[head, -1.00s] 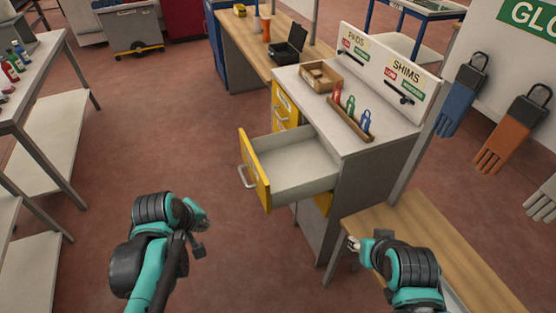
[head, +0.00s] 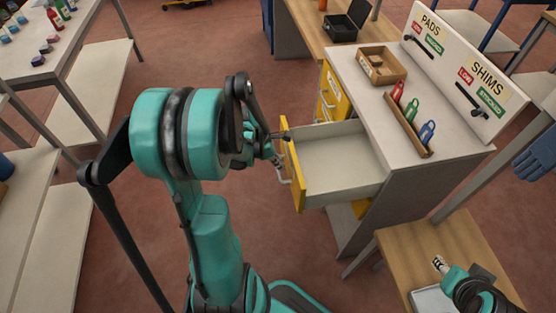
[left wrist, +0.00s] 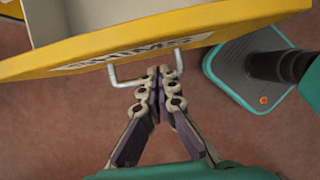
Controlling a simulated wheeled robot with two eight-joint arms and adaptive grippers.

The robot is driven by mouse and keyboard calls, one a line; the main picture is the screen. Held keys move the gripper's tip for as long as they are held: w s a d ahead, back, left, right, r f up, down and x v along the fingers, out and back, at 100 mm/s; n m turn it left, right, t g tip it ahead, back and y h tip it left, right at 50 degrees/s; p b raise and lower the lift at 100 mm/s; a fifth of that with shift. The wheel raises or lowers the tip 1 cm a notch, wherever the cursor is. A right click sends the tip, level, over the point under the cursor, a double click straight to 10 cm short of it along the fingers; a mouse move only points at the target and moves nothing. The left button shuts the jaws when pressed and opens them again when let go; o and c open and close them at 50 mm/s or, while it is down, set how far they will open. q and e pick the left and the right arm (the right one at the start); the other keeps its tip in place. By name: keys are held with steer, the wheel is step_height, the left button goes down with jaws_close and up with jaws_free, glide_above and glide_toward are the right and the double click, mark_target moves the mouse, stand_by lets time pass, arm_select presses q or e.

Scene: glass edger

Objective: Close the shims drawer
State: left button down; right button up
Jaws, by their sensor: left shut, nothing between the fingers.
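The shims drawer (head: 340,160) is pulled out of the grey cabinet (head: 360,210) and looks empty. Its yellow front (head: 293,175) carries a metal handle (head: 281,168). In the left wrist view the front (left wrist: 150,45) reads SHIMS, and the handle (left wrist: 128,80) projects from it. My left gripper (head: 284,135) is at the drawer front. In the left wrist view its fingertips (left wrist: 159,74) are together and empty, at the handle opening; I cannot tell if they touch. My right gripper (head: 438,262) is over the wooden bench at lower right, too small to read.
A cardboard box (head: 382,65) and a rack of coloured tools (head: 408,125) are on the cabinet top. Shelving (head: 95,75) stands at the left. The floor before the drawer is mostly clear.

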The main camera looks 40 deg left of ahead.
arm_select(q)
steer(key=b+x, duration=0.1)
steer(key=x, duration=0.3)
steer(key=shift+f, duration=0.25)
steer(key=w+d, duration=0.5)
steer(key=w, duration=0.1)
steer(key=w+d+b, duration=0.1)
steer(key=w+d, duration=0.5)
steer(key=w, duration=0.1)
steer(key=w+d, duration=0.6)
steer(key=w, duration=0.1)
steer(key=shift+b, duration=0.3)
steer(key=shift+w+d, duration=0.45)
steer(key=shift+w, duration=0.05)
steer(key=shift+r, duration=0.1)
steer(key=shift+w, duration=0.1)
steer(key=shift+r, duration=0.1)
